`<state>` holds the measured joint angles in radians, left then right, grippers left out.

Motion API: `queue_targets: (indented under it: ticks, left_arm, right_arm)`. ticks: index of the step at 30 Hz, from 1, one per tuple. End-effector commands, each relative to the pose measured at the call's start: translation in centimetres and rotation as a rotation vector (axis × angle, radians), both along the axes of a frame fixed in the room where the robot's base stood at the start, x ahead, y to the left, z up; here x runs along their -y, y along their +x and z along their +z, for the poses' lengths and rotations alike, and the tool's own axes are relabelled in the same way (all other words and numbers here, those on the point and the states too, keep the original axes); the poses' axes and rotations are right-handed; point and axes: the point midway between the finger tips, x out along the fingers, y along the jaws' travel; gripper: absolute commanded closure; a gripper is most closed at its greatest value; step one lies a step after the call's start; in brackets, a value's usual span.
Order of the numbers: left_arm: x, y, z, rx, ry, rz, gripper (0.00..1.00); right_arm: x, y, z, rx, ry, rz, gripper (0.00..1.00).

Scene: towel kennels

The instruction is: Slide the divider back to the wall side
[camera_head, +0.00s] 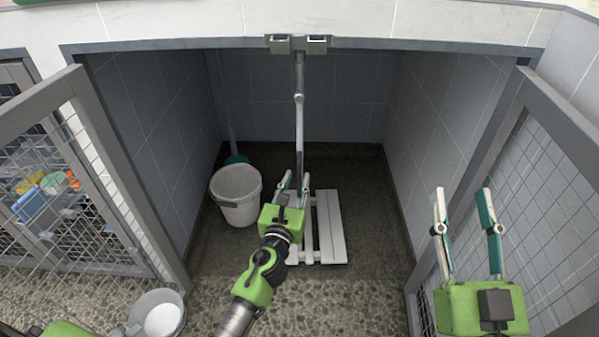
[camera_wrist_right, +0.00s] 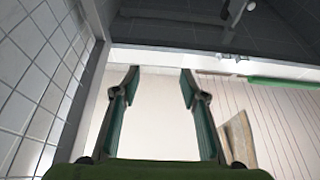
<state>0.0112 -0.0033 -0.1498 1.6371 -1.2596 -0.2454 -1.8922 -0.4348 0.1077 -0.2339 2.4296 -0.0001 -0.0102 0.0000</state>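The divider (camera_head: 299,130) stands nearly edge-on in the middle of the kennel bay, as a thin grey upright below two brackets (camera_head: 317,44) at the top beam. My left gripper (camera_head: 294,181) is low in front of it, fingers apart and pointing into the bay. The divider's lower front edge appears near or between these fingers; I cannot tell whether they touch it. My right gripper (camera_head: 464,192) is open and empty in front of the right mesh door. Its spread fingers also show in the right wrist view (camera_wrist_right: 160,76), with nothing between them.
A white bucket (camera_head: 238,193) stands by the left wall, with a teal-headed tool behind it. A pale slatted platform (camera_head: 330,228) lies right of the divider. Mesh doors (camera_head: 590,160) stand open on both sides. A bowl (camera_head: 157,313) is at front left.

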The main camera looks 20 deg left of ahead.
Motion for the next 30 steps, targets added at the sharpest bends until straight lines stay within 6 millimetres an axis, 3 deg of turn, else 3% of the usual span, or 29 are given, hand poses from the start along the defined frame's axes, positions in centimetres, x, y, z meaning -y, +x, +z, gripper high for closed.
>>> queue_targets:
  ticks: [3, 9, 20, 23, 30]
  left_arm:
    - [-0.1, 2.0, 0.0, 0.001, -0.002, 0.000, 0.76]
    - [-0.3, 3.8, -0.1, 0.000, -0.001, 0.000, 0.76]
    - [-0.4, 4.2, -0.1, -0.001, -0.002, 0.000, 0.76]
    - [-0.4, 4.2, -0.1, -0.001, -0.002, 0.000, 1.00]
    - [-0.3, 4.2, -0.1, -0.001, -0.001, 0.000, 1.00]
  right_arm:
    - [0.0, -0.5, 0.9, 0.054, 0.016, 0.004, 0.60]
    - [0.0, -1.3, 2.5, 0.136, 0.039, 0.008, 0.60]
    - [0.0, -1.6, 3.0, 0.155, 0.045, 0.009, 0.60]
    - [0.0, -1.6, 3.0, 0.155, 0.045, 0.009, 0.60]
    - [0.0, -1.6, 2.9, 0.155, 0.045, 0.009, 0.60]
